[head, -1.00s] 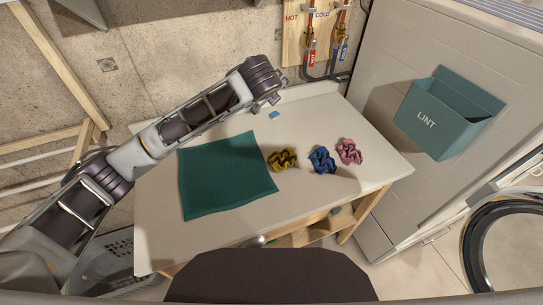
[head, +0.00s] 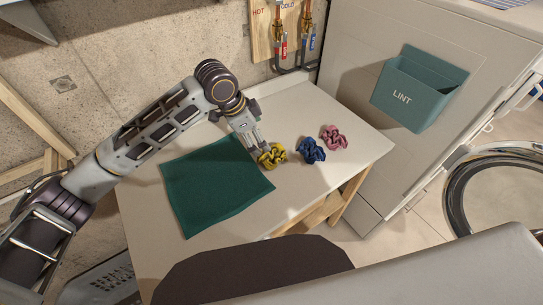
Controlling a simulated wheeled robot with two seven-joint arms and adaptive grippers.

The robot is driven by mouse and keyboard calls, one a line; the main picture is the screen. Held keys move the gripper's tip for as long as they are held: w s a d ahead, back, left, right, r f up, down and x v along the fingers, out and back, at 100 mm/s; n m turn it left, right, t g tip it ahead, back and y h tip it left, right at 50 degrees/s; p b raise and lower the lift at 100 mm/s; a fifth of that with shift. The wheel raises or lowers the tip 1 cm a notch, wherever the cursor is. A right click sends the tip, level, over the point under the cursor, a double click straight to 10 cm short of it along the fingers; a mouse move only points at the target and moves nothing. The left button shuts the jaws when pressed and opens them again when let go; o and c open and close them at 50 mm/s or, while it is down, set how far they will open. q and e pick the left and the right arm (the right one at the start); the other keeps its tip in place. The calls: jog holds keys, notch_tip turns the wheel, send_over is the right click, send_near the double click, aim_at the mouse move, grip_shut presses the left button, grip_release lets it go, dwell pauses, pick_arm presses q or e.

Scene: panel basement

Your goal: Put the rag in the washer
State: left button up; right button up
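The rag appears to be the dark green cloth (head: 212,185), lying flat on the white table. My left gripper (head: 256,150) points down just past the cloth's far right corner, at the yellow scrunchie (head: 272,157). Its fingertips overlap the scrunchie in the picture; I cannot tell whether they touch it or how far apart they are. A blue scrunchie (head: 311,151) and a pink scrunchie (head: 333,138) lie to the right. The washer's round open door (head: 456,191) shows at the right edge; its drum is not in view. My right gripper is not in view.
The white table (head: 320,178) has a bare strip along its front right side. A teal lint bin (head: 412,92) hangs on the white appliance side right of the table. Hot and cold taps (head: 280,40) are on the back wall. My grey arm link covers the lower right.

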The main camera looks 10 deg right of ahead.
pick_arm(q)
jog(key=n, duration=0.4)
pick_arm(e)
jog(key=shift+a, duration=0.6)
pick_arm(q)
jog(key=shift+f, duration=0.15)
send_over(271, 154)
jog(key=a, duration=0.2)
jog(key=f, duration=0.6)
jog(key=shift+s+a+f, duration=0.1)
jog(key=shift+s, duration=0.25)
jog(key=shift+w+d+f, duration=0.1)
jog(key=shift+d+f, duration=0.15)
jog(key=shift+f, duration=0.5)
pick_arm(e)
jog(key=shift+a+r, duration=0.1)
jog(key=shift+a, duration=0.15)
pick_arm(q)
jog(key=shift+f, duration=0.1)
